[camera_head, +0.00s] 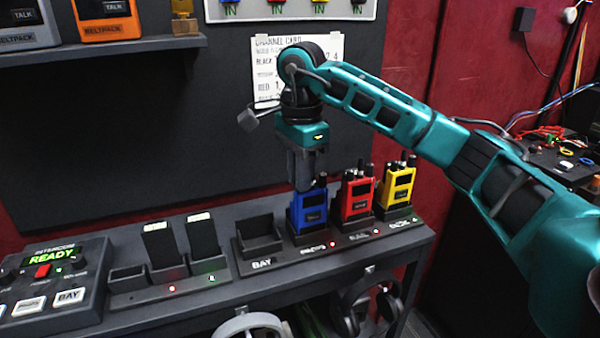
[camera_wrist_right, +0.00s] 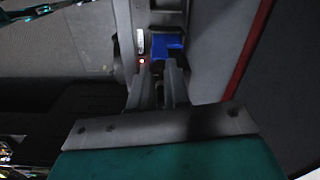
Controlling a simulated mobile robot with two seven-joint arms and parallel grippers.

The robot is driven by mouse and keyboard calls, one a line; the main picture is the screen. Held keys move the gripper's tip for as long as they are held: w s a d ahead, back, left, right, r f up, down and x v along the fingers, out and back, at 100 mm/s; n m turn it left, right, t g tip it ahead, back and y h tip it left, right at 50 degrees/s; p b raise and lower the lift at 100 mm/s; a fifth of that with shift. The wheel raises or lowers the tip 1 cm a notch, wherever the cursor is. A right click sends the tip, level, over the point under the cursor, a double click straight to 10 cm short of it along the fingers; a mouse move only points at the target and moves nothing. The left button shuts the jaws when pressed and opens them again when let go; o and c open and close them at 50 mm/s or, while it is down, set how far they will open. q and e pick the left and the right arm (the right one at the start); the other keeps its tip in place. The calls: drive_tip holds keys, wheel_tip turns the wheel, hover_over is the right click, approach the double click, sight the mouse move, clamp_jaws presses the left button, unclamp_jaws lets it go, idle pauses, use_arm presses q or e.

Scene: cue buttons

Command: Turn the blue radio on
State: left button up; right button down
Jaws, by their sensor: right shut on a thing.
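The blue radio (camera_head: 309,211) stands upright in a charger slot on the shelf, left of the red radio (camera_head: 356,194) and the yellow radio (camera_head: 397,187). My right gripper (camera_head: 304,180) points down at the blue radio's top in the head view and hides part of it. In the right wrist view, the gripper fingers (camera_wrist_right: 160,80) are close together at the blue radio (camera_wrist_right: 168,45). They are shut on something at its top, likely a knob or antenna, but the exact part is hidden. My left gripper is not in view.
An empty charger slot (camera_head: 260,236) labelled BAY is left of the blue radio. An intercom box (camera_head: 50,278) reading READY and a battery charger (camera_head: 170,265) stand farther left. Headphones (camera_head: 365,300) hang below the shelf. A channel card (camera_head: 275,65) is on the wall behind.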

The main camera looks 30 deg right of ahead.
drive_tip(key=shift+r+m+p, duration=0.15)
drive_tip(key=shift+m+p, duration=0.35)
drive_tip(key=shift+m, duration=1.1)
drive_tip(key=c, duration=1.1)
unclamp_jaws()
wheel_tip(320, 180, up, 13)
drive_tip(key=p, duration=0.3)
drive_tip(key=shift+s, duration=0.15)
drive_tip(key=shift+f, duration=0.2)
